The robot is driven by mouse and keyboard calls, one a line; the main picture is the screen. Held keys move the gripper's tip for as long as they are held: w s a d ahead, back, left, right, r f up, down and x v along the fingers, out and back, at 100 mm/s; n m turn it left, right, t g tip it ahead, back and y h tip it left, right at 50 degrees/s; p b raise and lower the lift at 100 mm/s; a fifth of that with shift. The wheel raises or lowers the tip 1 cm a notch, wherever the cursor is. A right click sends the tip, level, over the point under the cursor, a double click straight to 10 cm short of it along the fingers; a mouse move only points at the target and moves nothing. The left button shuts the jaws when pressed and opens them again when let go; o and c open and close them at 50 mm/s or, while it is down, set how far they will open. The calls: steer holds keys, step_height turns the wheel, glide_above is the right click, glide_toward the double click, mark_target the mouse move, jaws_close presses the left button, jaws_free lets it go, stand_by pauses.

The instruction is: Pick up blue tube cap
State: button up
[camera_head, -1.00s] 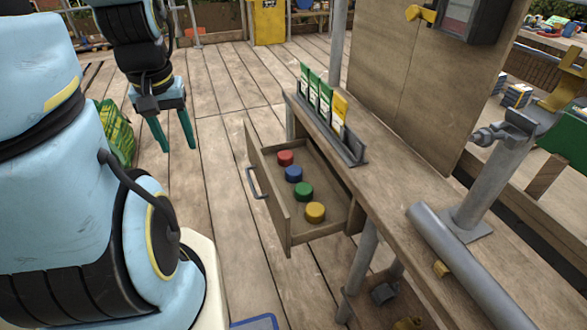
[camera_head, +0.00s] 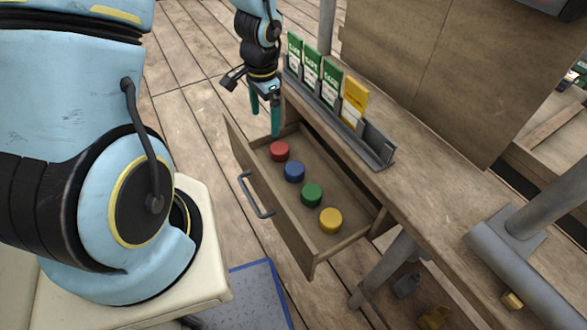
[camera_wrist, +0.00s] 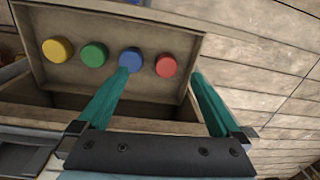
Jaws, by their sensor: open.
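The blue tube cap (camera_head: 294,171) lies in the open drawer (camera_head: 292,236), between the red cap (camera_head: 279,151) and the green cap (camera_head: 312,194). My gripper (camera_head: 265,122) is open and empty at the far end of the drawer, near the red cap and apart from the blue one. In the wrist view the blue cap (camera_wrist: 130,59) shows just past the tip of the left finger. The red cap (camera_wrist: 166,66) shows between the two teal fingers of my gripper (camera_wrist: 160,80).
A yellow cap (camera_head: 330,220) lies at the drawer's near end. The drawer's handle (camera_head: 255,195) faces left. The workbench (camera_head: 425,205) is beside the drawer, with a rack of seed packets (camera_head: 340,120) along its edge. Open plank floor lies left of the drawer.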

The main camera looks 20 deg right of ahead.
steer(key=s+d+f+m, duration=0.5)
steer(key=d+f, duration=0.2)
steer(key=f, duration=0.1)
glide_above(296, 168)
steer(key=shift+g, duration=0.3)
steer(key=f, duration=0.4)
steer(key=shift+s+d+f, duration=0.15)
steer(key=shift+d+f, duration=0.05)
steer(key=shift+d, duration=0.15)
steer(key=shift+a+f+p, duration=0.15)
steer(key=shift+f+p, duration=0.3)
steer(key=shift+f, duration=1.05)
steer(key=shift+a+f+p, duration=0.1)
steer(key=shift+f+p, duration=0.3)
steer(key=shift+f, duration=1.05)
steer(key=shift+c, duration=0.2)
steer(key=shift+w, duration=0.2)
steer(key=c, duration=1.2)
